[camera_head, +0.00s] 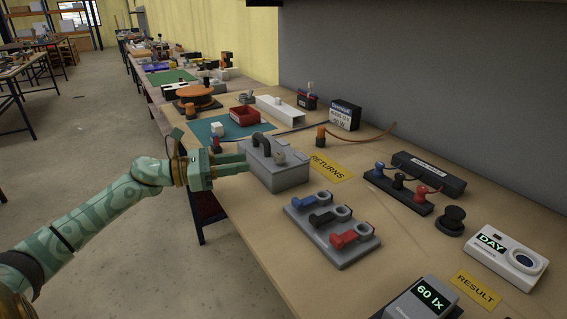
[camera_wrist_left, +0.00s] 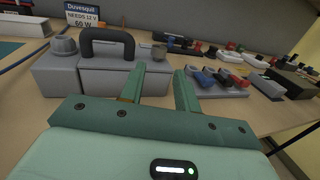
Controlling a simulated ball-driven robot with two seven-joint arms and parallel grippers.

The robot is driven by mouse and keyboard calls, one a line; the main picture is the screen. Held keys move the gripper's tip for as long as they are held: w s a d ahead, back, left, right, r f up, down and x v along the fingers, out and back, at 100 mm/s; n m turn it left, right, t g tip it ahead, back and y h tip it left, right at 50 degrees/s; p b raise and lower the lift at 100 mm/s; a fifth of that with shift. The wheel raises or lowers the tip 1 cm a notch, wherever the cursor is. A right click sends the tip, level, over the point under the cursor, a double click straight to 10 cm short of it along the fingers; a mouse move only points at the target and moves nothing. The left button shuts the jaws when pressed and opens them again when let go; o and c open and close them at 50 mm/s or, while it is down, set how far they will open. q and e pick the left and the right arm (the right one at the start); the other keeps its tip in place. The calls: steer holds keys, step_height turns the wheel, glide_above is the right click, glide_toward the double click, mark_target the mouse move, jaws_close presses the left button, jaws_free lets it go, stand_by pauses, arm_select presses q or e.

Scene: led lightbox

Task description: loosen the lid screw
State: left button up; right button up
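A grey metal box (camera_head: 283,178) with a dark arched handle (camera_head: 262,141) stands on the bench. A small round knob (camera_head: 280,158), which looks like the lid screw, sits at the near end of its top. In the left wrist view the box (camera_wrist_left: 125,82) also shows a grey round knob (camera_wrist_left: 65,46) left of the handle and a smaller knob (camera_wrist_left: 158,50) right of it. My left gripper (camera_head: 245,162) is open and empty, with its fingers level at the box's front side. Contact with the box cannot be told. My right gripper is out of view.
A grey plate with blue, black and red levers (camera_head: 335,232) lies to the right of the box. Behind are a yellow RETURNS label (camera_head: 330,167), a black terminal strip (camera_head: 398,190) and a black lamp box (camera_head: 345,115). A teal mat (camera_head: 205,130) lies beyond the box.

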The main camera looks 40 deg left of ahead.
mark_target(279, 155)
arm_select(q)
steer(key=b+x, duration=0.1)
steer(key=x, duration=0.9)
steer(key=shift+w+d+f+b, duration=0.1)
steer(key=shift+w+b, duration=0.15)
steer(key=shift+b, duration=0.15)
steer(key=shift+c, duration=0.3)
steer(key=c, duration=0.6)
